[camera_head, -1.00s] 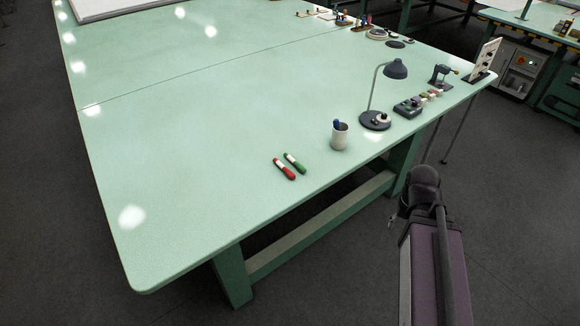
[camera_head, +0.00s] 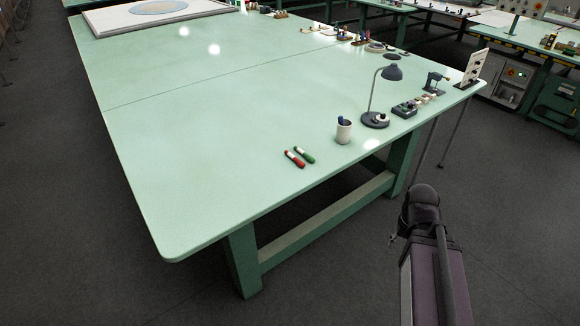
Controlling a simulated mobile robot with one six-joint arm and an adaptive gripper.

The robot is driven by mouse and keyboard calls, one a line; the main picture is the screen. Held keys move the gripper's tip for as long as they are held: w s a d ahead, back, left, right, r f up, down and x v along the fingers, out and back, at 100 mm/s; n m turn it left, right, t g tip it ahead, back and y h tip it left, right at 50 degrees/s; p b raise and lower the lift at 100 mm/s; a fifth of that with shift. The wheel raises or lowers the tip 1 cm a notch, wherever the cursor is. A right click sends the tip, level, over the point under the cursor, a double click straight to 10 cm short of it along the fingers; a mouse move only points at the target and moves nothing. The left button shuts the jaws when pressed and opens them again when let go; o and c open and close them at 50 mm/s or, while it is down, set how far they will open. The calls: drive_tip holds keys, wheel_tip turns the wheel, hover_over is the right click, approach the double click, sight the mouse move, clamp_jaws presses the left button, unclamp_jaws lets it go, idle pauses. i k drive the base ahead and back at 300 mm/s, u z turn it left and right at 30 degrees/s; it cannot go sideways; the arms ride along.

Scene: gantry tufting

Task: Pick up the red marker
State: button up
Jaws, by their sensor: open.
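The red marker (camera_head: 294,159) lies on the pale green tabletop (camera_head: 220,160), near its front edge. It has a white band around its middle. A green marker (camera_head: 304,155) lies close beside it on the right, roughly parallel. Part of my arm (camera_head: 430,245) stands at the lower right, off the table's front edge and well apart from the markers. My gripper's fingers cannot be made out; a small dark part juts out left of the arm joint, but I cannot tell what it is.
A white cup (camera_head: 343,132) with a blue item stands right of the markers. A desk lamp (camera_head: 392,73) and a small dark box (camera_head: 405,109) stand farther right. A white-framed panel (camera_head: 100,24) lies at the far left. The tabletop left of the markers is clear.

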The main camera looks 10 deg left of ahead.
sight(298, 162)
drive_tip(key=u, duration=0.05)
drive_tip(key=i, duration=1.15)
drive_tip(key=u, duration=0.5)
